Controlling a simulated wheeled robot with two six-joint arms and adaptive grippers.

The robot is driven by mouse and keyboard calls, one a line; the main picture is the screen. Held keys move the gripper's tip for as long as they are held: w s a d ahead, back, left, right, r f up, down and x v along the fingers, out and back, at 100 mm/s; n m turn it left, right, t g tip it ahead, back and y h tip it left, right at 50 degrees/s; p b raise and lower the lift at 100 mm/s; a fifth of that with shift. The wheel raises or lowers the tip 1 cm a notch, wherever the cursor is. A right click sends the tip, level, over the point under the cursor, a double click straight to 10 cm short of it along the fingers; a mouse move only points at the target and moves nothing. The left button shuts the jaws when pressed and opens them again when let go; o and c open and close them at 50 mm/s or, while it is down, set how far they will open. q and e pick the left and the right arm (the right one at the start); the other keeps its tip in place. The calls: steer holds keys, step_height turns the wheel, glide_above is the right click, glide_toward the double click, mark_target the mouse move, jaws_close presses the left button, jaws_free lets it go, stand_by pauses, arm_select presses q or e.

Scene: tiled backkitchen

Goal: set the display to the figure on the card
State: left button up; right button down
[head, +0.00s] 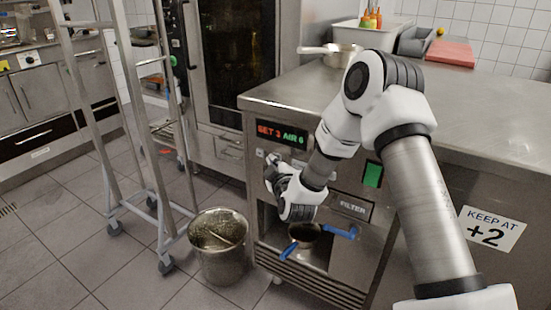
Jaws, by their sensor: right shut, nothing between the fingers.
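The display (281,134) is a dark panel on the front of the steel counter unit and reads "SET 3" in red and "AIR 6" in green. The card (491,229) is white, on the unit's side at the right, and reads "KEEP AT +2". My right gripper (271,168) is shut and empty, just below the left part of the display, close to the front panel. A small light control (260,153) shows beside its tips; I cannot tell whether they touch. My arm and gripper hide part of the panel. My left gripper is not in view.
A green switch (372,174) and a "FILTER" label (353,208) are on the front. A metal bucket (220,250) and a wheeled rack (150,130) stand at the left. A pan (340,57) sits on the countertop.

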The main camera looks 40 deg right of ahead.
stand_by(0.4)
steer(key=shift+s+a, duration=0.35)
steer(key=shift+a, duration=0.45)
steer(key=a, duration=0.1)
steer(key=s+a, duration=0.1)
steer(key=a, duration=0.1)
steer(key=s+a, duration=0.1)
steer(key=shift+a, duration=0.35)
stand_by(0.5)
